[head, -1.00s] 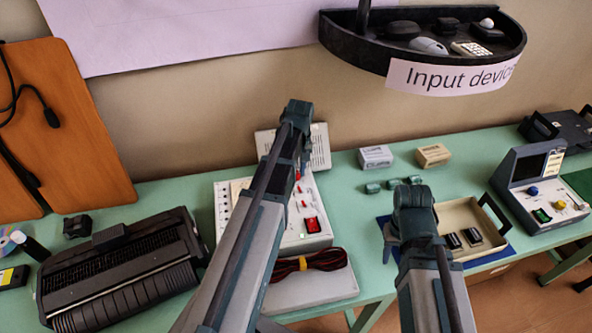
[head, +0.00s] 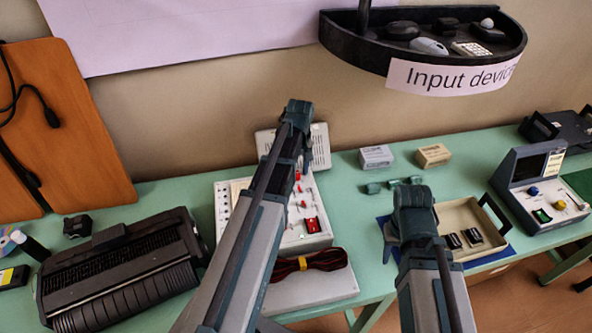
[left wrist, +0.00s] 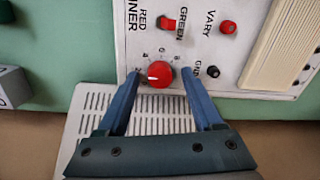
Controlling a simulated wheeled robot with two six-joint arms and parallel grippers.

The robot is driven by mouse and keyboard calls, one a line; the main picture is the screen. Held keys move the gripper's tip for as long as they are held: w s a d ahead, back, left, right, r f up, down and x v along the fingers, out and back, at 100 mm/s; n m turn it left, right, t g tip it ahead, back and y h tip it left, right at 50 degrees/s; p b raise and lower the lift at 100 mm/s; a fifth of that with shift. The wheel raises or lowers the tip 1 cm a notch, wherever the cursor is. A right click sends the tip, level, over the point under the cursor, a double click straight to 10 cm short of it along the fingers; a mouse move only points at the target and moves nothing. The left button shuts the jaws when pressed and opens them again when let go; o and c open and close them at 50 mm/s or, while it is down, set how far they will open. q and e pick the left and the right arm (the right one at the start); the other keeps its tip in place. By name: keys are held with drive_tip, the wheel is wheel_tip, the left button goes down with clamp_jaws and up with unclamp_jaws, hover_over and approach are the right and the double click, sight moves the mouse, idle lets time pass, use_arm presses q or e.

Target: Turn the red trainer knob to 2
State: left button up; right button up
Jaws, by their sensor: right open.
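The red trainer knob (left wrist: 160,74) sits on the white panel of the trainer (head: 225,222). In the left wrist view its pale mark points to picture left. The small numbers around it are partly legible; I cannot tell exactly which one the mark meets. My left gripper (left wrist: 161,80) is open, with one finger on each side of the knob and gaps showing between. In the head view my left forearm hides the left gripper and much of the panel. My right gripper (head: 391,250) is open and empty, partly behind its own arm, by the tray.
A red switch (left wrist: 168,23) and red and black sockets (left wrist: 228,27) are near the knob. A cream tray (head: 462,212), a coiled cable (head: 318,260) and a black printer (head: 125,265) flank the arms. A shelf (head: 395,62) overhangs the table.

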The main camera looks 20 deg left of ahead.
sight(299, 173)
use_arm(q)
drive_tip(key=shift+r, duration=0.1)
wheel_tip(299, 173, up, 14)
drive_tip(key=p, duration=1.3)
drive_tip(key=shift+w+d+f+p, duration=0.2)
drive_tip(key=shift+w+d+p, duration=0.1)
drive_tip(key=shift+p, duration=0.1)
drive_tip(key=s+d+f+m+b, duration=0.2)
drive_tip(key=s+d+m, duration=0.4)
drive_tip(key=d, duration=0.5)
drive_tip(key=s+d+f+m+b, duration=0.1)
drive_tip(key=s+d+m, duration=0.6)
drive_tip(key=s+d, duration=0.4)
drive_tip(key=shift+d+f+y+b, duration=0.25)
drive_tip(key=shift+f+y+b, duration=0.1)
drive_tip(key=shift+y+b, duration=0.05)
